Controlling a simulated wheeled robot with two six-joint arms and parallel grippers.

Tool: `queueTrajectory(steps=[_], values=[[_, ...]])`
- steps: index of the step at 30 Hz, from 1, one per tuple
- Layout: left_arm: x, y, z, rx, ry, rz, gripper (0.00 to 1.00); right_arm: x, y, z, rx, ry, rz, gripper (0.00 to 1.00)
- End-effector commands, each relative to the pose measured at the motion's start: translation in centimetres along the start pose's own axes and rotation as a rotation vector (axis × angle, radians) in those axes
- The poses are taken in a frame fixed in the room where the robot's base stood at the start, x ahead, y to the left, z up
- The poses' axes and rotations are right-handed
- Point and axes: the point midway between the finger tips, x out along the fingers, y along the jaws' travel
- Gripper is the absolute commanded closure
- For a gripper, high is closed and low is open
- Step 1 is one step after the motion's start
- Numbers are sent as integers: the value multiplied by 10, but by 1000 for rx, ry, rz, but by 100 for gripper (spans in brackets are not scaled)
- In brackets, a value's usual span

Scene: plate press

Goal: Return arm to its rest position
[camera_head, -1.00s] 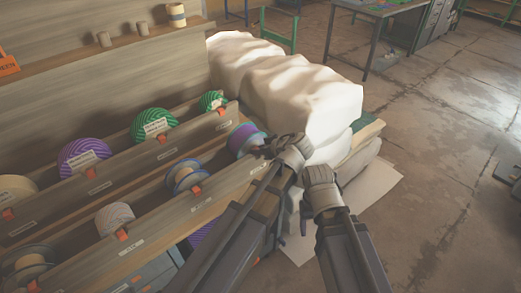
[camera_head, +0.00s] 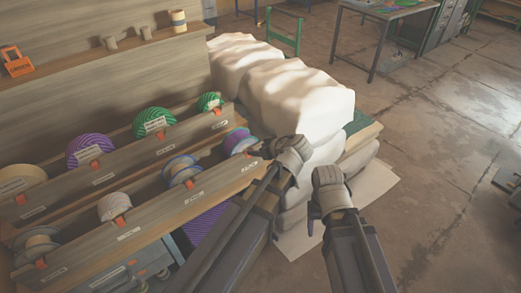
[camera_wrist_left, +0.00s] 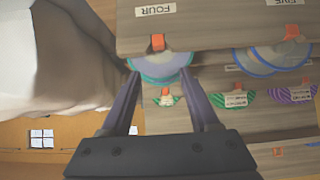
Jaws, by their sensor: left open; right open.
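My left gripper (camera_wrist_left: 161,70) is open in the left wrist view, its two dark fingers spread with no object clasped. A teal-and-purple spool (camera_wrist_left: 160,69) shows beyond and between the fingertips, behind an orange tab on the board labelled FOUR; whether they touch is unclear. In the head view, my left gripper (camera_head: 258,150) is beside the right end of the front rack row, close to that spool (camera_head: 237,139). My right gripper (camera_head: 312,226) is open and low, beside the pile of white sacks, its fingers mostly hidden by its wrist.
The wooden rack (camera_head: 150,222) holds several spools in two rows on the left. White sacks (camera_head: 295,95) are stacked behind and beside my grippers. Open concrete floor (camera_head: 440,190) lies to the right.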

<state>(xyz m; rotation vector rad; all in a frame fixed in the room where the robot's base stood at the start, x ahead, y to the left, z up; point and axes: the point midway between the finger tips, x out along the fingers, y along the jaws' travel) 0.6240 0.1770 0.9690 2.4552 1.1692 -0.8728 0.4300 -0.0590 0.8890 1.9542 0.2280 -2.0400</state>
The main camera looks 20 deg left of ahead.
Motion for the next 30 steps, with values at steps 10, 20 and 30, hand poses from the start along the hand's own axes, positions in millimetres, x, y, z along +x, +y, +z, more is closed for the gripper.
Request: queueTrajectory(steps=[10,20,30], values=[[0,0,0,1,0,0,38,0,0,0,0,0,0,37],[-29,-33,81,424,-304,30,38,0,0,0,0,0,0,37],[-97,-71,179,1047,-697,325,38,0,0,0,0,0,0,37]])
